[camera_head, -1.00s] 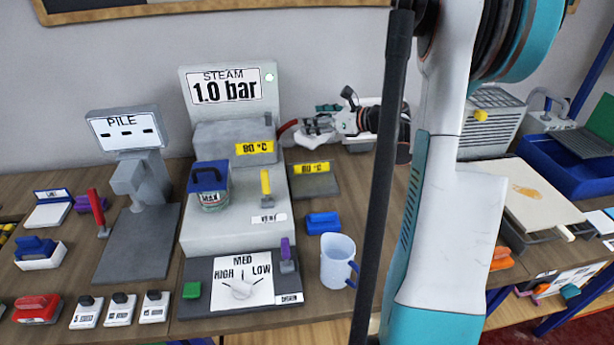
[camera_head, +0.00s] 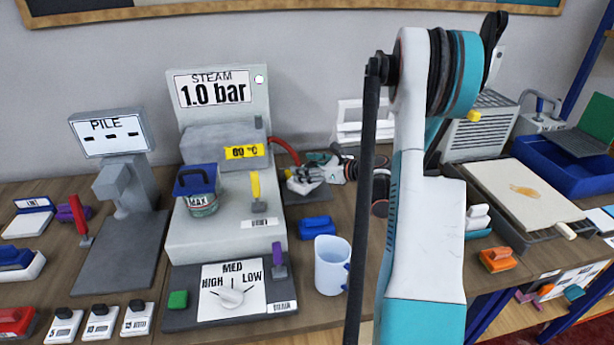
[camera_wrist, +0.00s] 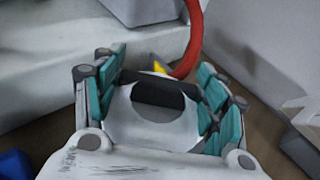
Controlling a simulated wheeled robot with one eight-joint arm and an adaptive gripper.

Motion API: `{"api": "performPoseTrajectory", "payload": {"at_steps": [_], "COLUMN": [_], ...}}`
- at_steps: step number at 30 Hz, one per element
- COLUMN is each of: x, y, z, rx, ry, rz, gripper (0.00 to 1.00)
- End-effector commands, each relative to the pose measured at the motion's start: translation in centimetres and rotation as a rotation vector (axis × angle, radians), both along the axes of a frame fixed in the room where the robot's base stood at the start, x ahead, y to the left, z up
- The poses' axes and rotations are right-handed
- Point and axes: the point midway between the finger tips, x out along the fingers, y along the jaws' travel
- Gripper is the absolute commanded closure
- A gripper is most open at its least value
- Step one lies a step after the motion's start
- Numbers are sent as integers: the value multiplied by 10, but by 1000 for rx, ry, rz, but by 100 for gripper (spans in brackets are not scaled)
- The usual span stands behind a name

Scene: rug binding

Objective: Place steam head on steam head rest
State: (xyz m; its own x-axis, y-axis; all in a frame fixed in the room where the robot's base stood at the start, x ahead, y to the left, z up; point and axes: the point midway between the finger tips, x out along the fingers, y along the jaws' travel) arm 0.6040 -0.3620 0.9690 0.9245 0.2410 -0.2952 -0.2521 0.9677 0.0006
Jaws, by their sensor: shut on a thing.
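The steam head is a small white piece (camera_head: 301,186) with a red hose (camera_head: 285,147) running from the grey steam unit (camera_head: 225,150). My gripper (camera_head: 303,178) is shut on it; in the wrist view the teal-padded fingers (camera_wrist: 162,80) stand on both sides of a black and white part of the steam head (camera_wrist: 165,95), with the red hose behind. The steam head rest, a dark plate (camera_head: 318,196) right of the steam unit, lies directly beneath and is mostly covered by my gripper. I cannot tell whether the steam head touches it.
A blue block (camera_head: 317,228) and a pale blue mug (camera_head: 331,265) stand in front of the rest. A blue-lidded jar (camera_head: 199,190) and a yellow lever (camera_head: 256,190) are on the steam unit. A white stand (camera_head: 362,121) is behind my gripper.

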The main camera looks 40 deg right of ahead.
Motion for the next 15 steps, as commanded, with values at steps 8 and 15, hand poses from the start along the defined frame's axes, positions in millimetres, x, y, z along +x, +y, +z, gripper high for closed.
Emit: {"api": "performPoseTrajectory", "payload": {"at_steps": [8, 15], "x": [0, 0], "y": [0, 0], "z": [-25, -27], "rx": [1, 0], "ry": [-1, -1], "rz": [0, 0], "gripper": [75, 75]}}
